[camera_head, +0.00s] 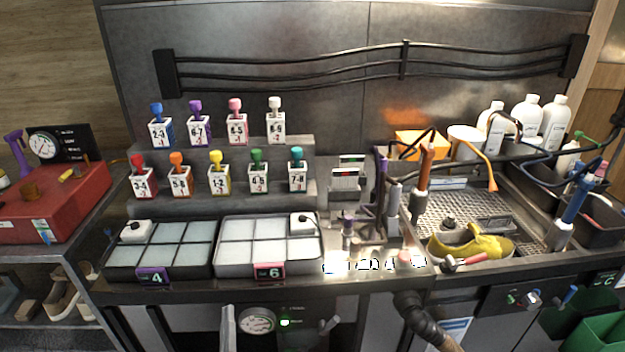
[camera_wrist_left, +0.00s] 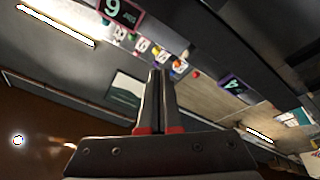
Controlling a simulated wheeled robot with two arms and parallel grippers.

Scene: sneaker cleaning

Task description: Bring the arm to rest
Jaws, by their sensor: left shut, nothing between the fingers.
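My left gripper (camera_wrist_left: 160,75) shows in the left wrist view, its two dark fingers pressed together and empty. Red marks show at the base of the fingers. The wrist view is tilted and partly upside down. Number plates of the trays, a 6 (camera_wrist_left: 122,12) and a 4 (camera_wrist_left: 232,84), appear beyond the fingertips. The gripper touches nothing that I can see. I cannot clearly make out either gripper in the head view. My right gripper is not in view.
Trays marked 4 (camera_head: 152,276) and 6 (camera_head: 268,270) lie at the counter's front, with several numbered stamp-like holders behind. A yellow shoe (camera_head: 470,246) sits at the sink (camera_head: 440,205) on the right. A red box (camera_head: 50,212) stands left. White bottles (camera_head: 526,112) stand back right.

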